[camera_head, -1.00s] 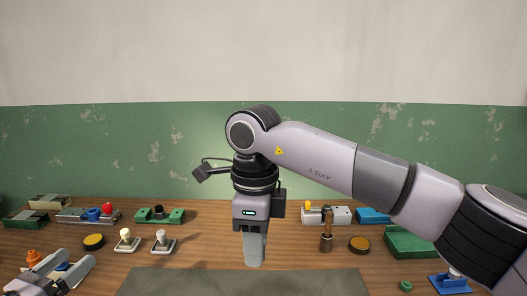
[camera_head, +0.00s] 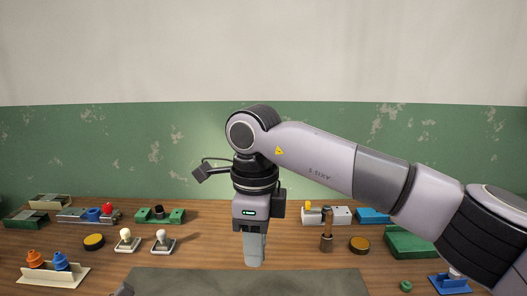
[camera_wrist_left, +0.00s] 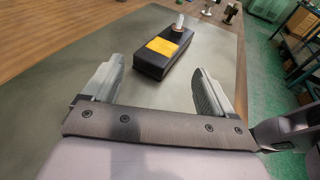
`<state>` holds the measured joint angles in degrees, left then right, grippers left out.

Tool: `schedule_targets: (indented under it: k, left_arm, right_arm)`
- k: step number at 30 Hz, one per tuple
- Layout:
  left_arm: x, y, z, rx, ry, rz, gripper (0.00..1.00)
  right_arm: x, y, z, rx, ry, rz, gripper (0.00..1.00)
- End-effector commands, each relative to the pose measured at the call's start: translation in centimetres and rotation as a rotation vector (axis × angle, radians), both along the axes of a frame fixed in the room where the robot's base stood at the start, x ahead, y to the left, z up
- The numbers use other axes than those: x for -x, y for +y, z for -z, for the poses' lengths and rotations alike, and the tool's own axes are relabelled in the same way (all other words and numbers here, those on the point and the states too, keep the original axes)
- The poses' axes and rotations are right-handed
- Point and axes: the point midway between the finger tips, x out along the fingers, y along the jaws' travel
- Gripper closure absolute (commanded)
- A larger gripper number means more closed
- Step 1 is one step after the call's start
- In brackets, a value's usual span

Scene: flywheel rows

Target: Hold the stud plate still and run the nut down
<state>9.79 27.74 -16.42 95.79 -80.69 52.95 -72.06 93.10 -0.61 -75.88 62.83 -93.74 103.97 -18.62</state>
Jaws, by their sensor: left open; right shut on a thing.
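The left wrist view shows a black block (camera_wrist_left: 150,66) with an orange-yellow label, lying on the grey-green mat; I take it for the stud plate. A pale upright stud (camera_wrist_left: 180,20) with a copper-coloured ring, perhaps the nut, at its foot stands at the block's far end. My left gripper (camera_wrist_left: 158,64) is open, its fingers apart on the near side of the block, not closed on it. My right gripper (camera_head: 254,262) points straight down over the mat's far edge in the head view. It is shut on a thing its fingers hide.
The mat (camera_head: 190,282) looks clear in the head view. A cream stand (camera_head: 50,278) with orange and blue pieces is at front left.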

Motion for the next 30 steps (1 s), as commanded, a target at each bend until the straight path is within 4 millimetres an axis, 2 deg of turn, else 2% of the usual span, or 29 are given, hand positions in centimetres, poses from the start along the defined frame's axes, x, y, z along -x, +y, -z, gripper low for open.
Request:
schedule_targets:
  k: [9, 15, 21, 30]
  left_arm:
    - [-1.9, -4.4, 0.8, 0.003, 0.000, 0.000, 0.14]
    - [-2.7, -6.4, 1.4, 0.002, 0.001, 0.000, 0.14]
    - [-3.1, -7.3, 1.6, 0.001, 0.001, -0.002, 0.14]
    - [-3.1, -7.4, 1.6, 0.001, 0.000, -0.002, 0.14]
  right_arm:
    - [0.0, 0.0, 0.0, 0.000, 0.000, 0.000, 0.98]
    - [0.0, 0.0, 0.0, 0.000, 0.000, 0.000, 0.98]
    - [0.0, 0.0, 0.0, 0.000, 0.000, 0.000, 0.98]
    - [0.0, 0.0, 0.0, 0.000, 0.000, 0.000, 0.98]
